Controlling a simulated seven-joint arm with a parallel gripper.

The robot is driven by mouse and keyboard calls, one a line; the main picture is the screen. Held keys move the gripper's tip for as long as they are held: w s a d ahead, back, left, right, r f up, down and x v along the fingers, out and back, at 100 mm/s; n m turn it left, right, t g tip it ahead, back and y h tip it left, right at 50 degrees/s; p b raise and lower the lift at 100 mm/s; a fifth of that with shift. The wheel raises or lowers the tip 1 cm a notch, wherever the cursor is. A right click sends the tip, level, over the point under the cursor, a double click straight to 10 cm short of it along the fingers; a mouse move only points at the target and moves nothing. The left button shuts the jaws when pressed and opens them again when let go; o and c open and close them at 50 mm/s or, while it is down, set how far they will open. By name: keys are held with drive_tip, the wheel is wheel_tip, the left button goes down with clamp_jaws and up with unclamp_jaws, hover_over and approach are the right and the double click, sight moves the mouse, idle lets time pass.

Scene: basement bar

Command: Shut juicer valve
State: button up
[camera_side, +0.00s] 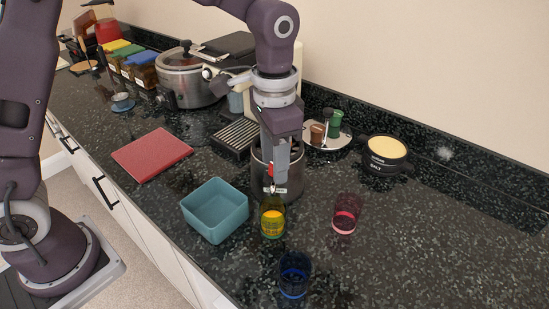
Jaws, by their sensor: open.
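The juicer (292,183) appears to be the dark steel cylinder on the counter in the middle, largely hidden behind my gripper. A small red part (271,170), which looks like its valve, shows low on its front. I cannot tell the valve's position. My gripper (270,182) points down in front of the juicer, at the red part; its fingers are open, but whether they touch the valve is unclear. A yellow-green glass (272,217) with yellow content stands just below and in front of the juicer.
A teal square bowl (216,207) stands left of the glass. A pink glass (346,213) is right, a blue glass (294,275) in front. A salt container (386,155) and a tray with small cups (327,132) stand behind. A red board (151,155) lies left. The right counter is clear.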

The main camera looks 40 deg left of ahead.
wheel_tip(320, 180, up, 7)
drive_tip(key=shift+r, duration=0.1)
idle(0.3)
